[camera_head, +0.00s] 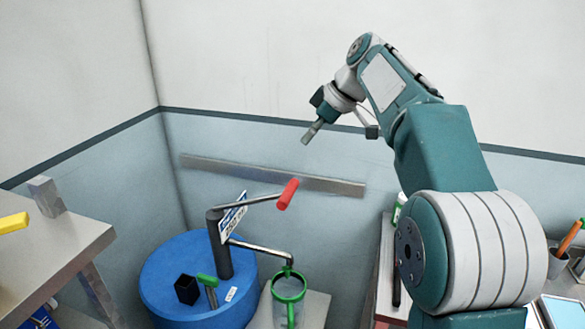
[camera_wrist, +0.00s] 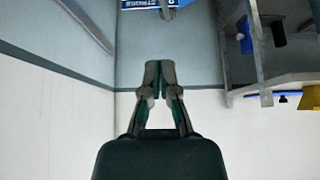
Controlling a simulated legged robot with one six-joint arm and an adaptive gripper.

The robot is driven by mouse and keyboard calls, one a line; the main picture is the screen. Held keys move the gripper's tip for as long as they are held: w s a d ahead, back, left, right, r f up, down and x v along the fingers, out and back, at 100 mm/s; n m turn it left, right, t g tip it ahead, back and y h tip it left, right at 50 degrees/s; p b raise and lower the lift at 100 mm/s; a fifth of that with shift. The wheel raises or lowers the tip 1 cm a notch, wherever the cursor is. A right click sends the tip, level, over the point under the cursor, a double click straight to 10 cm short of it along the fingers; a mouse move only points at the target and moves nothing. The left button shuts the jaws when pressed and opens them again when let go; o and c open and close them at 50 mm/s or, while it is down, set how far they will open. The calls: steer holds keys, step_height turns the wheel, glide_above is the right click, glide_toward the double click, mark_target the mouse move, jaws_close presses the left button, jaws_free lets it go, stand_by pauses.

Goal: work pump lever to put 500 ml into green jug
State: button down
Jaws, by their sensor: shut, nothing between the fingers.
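The pump stands on a blue drum (camera_head: 165,275) at the lower middle of the head view. Its lever (camera_head: 258,200) reaches up to the right and ends in a red grip (camera_head: 288,194). The spout (camera_head: 262,248) reaches right over the green-rimmed clear jug (camera_head: 289,300), which stands on a grey stand. The jug's fill level cannot be made out. My gripper (camera_head: 311,132) is shut and empty, in the air above and slightly right of the red grip, apart from it. In the wrist view my gripper (camera_wrist: 159,70) shows its fingertips together.
A sign (camera_head: 232,217) is fixed at the pump post; part of it shows in the wrist view (camera_wrist: 148,3). A black cup (camera_head: 187,289) and a green-handled part (camera_head: 208,281) are on the drum top. A metal bench (camera_head: 50,250) stands left, and another worktop (camera_head: 385,270) right. A wall rail (camera_head: 270,176) runs behind.

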glide_above(289, 189)
steer(key=f, duration=0.7)
steer(key=shift+a+f, duration=0.35)
steer(key=f, duration=0.3)
steer(key=shift+d+f, duration=0.2)
steer(key=shift+d, duration=0.05)
steer(key=shift+d+f, duration=0.3)
steer(key=shift+f, duration=0.1)
steer(key=shift+a+f, duration=0.1)
steer(key=shift+a, duration=0.1)
